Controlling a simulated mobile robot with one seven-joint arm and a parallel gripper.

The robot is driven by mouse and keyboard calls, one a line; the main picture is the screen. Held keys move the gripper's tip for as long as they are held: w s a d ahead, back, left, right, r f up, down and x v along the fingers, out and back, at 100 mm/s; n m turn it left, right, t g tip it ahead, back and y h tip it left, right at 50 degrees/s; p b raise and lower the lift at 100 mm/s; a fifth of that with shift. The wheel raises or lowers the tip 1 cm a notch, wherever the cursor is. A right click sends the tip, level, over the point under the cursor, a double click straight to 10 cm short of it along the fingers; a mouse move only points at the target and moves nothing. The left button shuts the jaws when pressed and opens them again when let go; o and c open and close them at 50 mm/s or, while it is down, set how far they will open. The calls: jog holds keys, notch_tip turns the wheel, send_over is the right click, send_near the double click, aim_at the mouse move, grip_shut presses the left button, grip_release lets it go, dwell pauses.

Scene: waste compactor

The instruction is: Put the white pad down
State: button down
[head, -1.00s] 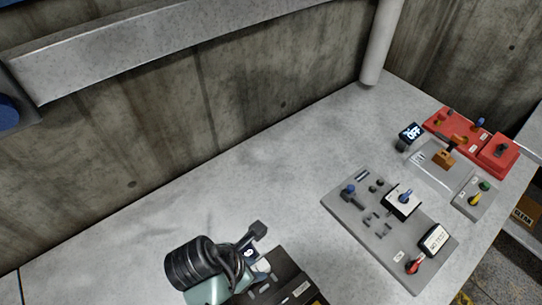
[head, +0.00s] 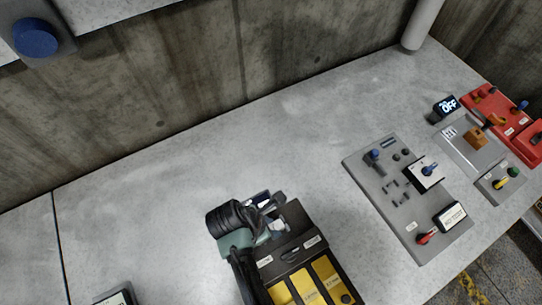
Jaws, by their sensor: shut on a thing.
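My gripper (head: 272,207) is at the lower middle of the head view, at the upper left edge of a black case. It is shut on a small whitish piece (head: 262,197), most likely the white pad, mostly hidden by the dark fingers and wrist. The black case (head: 292,217) lies on the grey worktop (head: 160,200) and holds yellow blocks (head: 325,279). I cannot tell whether the held piece touches the case.
A screened device (head: 117,298) is at lower left. The worktop left of my gripper is clear.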

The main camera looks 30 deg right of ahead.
jog(key=shift+f, duration=0.1)
jog(key=c, duration=0.6)
grip_release()
jog(key=shift+c, duration=0.2)
